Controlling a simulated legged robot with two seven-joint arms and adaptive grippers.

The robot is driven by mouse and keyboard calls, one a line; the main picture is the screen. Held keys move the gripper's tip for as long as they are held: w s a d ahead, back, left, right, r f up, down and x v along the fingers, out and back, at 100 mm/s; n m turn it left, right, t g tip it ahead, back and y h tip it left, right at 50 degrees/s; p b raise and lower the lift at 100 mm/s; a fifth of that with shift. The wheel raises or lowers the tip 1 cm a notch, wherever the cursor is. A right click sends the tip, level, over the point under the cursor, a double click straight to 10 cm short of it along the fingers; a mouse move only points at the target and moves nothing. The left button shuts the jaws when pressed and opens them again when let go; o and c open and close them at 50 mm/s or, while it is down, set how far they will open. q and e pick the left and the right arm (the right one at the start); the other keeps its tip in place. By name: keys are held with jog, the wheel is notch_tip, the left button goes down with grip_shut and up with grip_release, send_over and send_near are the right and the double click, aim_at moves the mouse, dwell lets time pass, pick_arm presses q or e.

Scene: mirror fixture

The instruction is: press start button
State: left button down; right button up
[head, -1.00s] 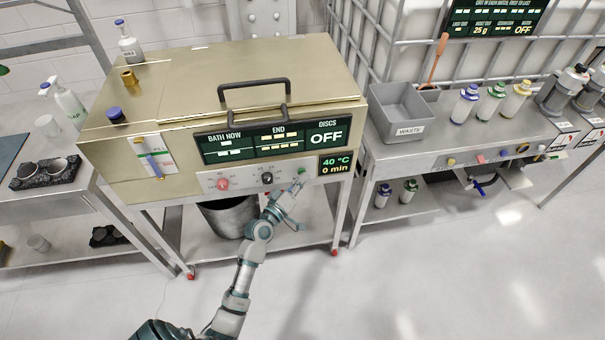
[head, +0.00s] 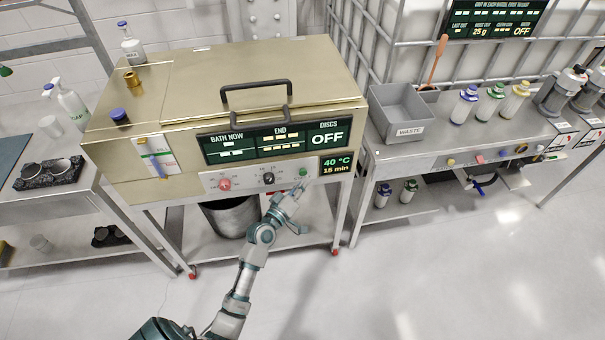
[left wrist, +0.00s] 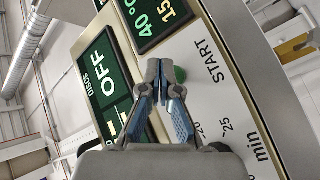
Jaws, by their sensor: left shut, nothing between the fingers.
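The green start button (head: 303,172) sits at the right end of the pale control strip on the gold bath machine (head: 120,185). The button also shows in the left wrist view (left wrist: 180,74), beside the START label and partly hidden by a fingertip. My left gripper (head: 298,188) is shut and empty, just below and in front of the button in the head view. In the left wrist view its fingertips (left wrist: 161,68) overlap the button's edge; I cannot tell whether they touch it. The small display (head: 337,164) reads 40 °C and 15 min. My right gripper is not in view.
A red knob (head: 224,184) and a black dial (head: 268,179) are on the same strip. A black handle (head: 256,85) sticks out from the lid. A grey waste bin (head: 402,112) and several bottles stand on the right bench. The floor in front is clear.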

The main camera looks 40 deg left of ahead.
pick_arm(q)
jog(key=shift+d, duration=0.1)
jog(key=s+d+p, duration=0.1)
jog(key=d, duration=0.1)
jog(key=s+d+p, duration=0.1)
jog(key=s, duration=0.1)
jog(key=shift+s+d, duration=0.2)
jog(key=shift+d, duration=0.2)
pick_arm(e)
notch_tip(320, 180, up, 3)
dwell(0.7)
